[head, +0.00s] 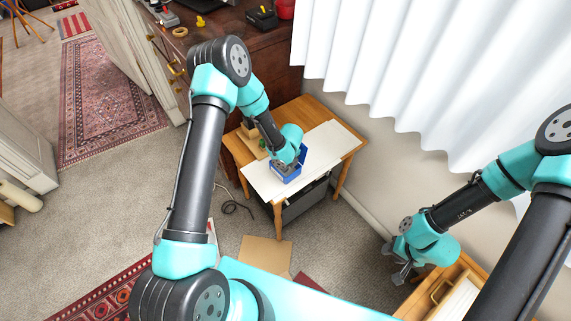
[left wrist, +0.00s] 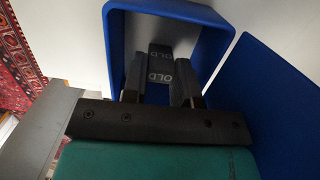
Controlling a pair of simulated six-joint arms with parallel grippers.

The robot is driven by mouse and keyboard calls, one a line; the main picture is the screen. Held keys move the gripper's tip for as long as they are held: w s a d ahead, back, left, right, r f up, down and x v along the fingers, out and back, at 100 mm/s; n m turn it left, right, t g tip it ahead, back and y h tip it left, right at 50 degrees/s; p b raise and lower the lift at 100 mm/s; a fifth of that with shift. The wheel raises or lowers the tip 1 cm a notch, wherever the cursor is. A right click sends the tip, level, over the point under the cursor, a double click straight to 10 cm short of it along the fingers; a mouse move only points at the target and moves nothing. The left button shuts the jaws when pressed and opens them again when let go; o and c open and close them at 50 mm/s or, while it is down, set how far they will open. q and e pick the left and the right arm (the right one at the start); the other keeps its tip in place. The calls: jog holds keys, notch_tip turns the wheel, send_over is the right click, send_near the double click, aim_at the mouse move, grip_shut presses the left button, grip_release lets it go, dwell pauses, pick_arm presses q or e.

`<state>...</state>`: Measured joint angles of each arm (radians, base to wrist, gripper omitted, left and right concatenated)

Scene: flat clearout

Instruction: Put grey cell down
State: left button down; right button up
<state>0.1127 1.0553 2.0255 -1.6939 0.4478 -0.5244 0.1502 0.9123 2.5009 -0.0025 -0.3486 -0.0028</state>
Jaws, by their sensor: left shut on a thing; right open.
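The grey cell (left wrist: 161,62), a dark grey block with white "OLD" lettering, is between the fingers of my left gripper (left wrist: 160,88), which is shut on it. In the head view my left gripper (head: 284,167) reaches down at a blue open box (head: 291,179) on the small table; the cell is hidden there. In the left wrist view the blue walls (left wrist: 215,45) surround the cell on several sides. I cannot tell whether the cell touches the bottom. My right gripper (head: 398,268) is open and empty, away at the lower right.
The box stands on a white mat (head: 325,145) on a wooden table (head: 286,110). A small brown object (head: 250,140) with something green stands left of the box. The right part of the mat is clear. A wooden drawer unit (head: 445,290) is below my right gripper.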

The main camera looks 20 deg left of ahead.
pick_arm(q)
jog(key=c, duration=0.9)
grip_release()
jog(key=shift+f, duration=0.1)
notch_tip(320, 180, up, 12)
jog(key=d, duration=0.1)
jog(key=shift+s+d, duration=0.15)
jog(key=shift+s, duration=0.2)
jog(key=s+f+n+h, duration=0.2)
jog(key=s+f+n, duration=0.2)
jog(key=s+n, duration=0.7)
jog(key=s+a+f+n+h, duration=0.1)
jog(key=s+f+n+h, duration=0.2)
jog(key=s+n, duration=0.8)
jog(key=f+n, duration=0.1)
jog(key=n, duration=0.2)
jog(key=shift+s+a+n, duration=0.3)
jog(key=shift+s, duration=0.05)
